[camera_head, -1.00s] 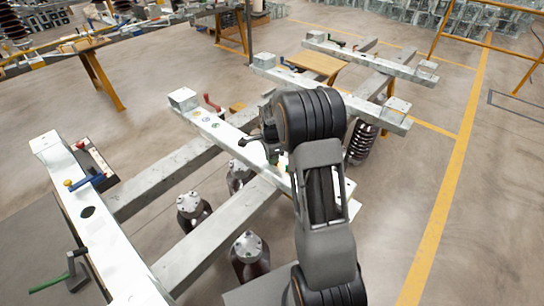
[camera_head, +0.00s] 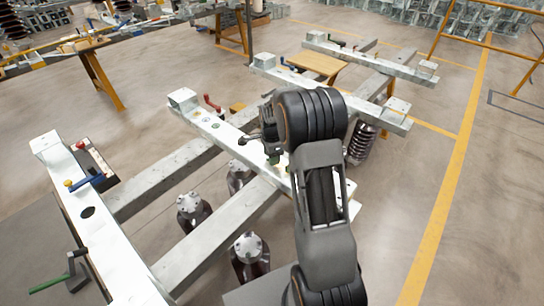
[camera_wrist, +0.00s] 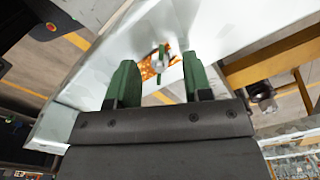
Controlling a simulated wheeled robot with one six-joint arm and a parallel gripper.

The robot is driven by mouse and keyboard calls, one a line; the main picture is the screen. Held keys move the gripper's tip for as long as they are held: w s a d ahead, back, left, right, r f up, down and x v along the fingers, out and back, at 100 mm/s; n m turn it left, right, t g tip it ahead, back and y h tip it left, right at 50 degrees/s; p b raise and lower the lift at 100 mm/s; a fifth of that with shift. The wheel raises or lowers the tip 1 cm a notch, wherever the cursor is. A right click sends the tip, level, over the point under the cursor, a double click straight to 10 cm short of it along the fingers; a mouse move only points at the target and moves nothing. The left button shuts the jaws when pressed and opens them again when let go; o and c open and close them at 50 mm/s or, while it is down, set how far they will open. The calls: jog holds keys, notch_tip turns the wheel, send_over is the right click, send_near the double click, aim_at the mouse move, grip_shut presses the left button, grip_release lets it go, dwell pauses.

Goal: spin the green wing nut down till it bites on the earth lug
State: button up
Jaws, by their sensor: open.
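In the wrist view, the green wing nut (camera_wrist: 162,50) shows as a thin upright shape around a pale stud end, just ahead of my fingertips. The orange-copper earth lug (camera_wrist: 148,71) lies behind it, against the pale metal beam. Whether the nut touches the lug cannot be told. My gripper (camera_wrist: 160,80) is open, with one green finger left and one right of the nut's line, both apart from it. In the head view my wrist hides most of this spot, and only a bit of green shows below it.
Pale steel beam (camera_head: 216,128) runs under my wrist. A red-handled part (camera_head: 211,102) stands on it. Dark ribbed insulators (camera_head: 250,255) hang below. Open floor lies right.

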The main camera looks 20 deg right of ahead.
notch_tip(320, 180, up, 13)
jog(key=shift+r+p, duration=0.15)
jog(key=shift+p, duration=0.25)
dwell(0.5)
